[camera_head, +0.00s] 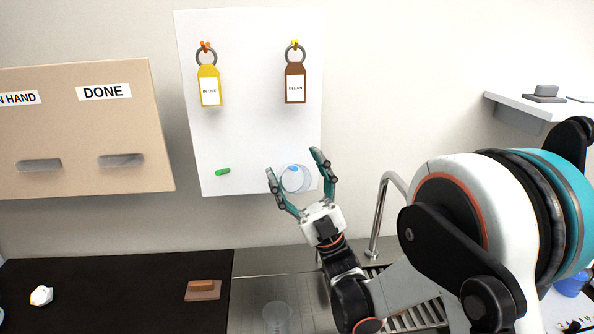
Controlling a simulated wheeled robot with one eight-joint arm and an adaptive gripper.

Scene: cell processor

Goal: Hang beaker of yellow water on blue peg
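A white board (240,130) on the wall carries coloured pegs. A blue spot, which looks like the blue peg (294,169), shows at its lower right. A clear, rounded vessel (290,184), which looks like a beaker, shows there, overlapping the blue spot. I see no yellow water in it and cannot tell whether it hangs on the peg. My gripper (293,163) is open, with its fingers spread on either side of the vessel in this view. I cannot tell whether they touch it. Another clear beaker-like vessel (276,317) stands on the steel counter below.
A yellow tag (209,88) and a brown tag (295,84) hang above. A green peg (223,171) is at lower left. A tap (379,215) stands right of my gripper. A slotted panel (85,135) marked DONE is left. A brown block (203,290) lies on the dark counter.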

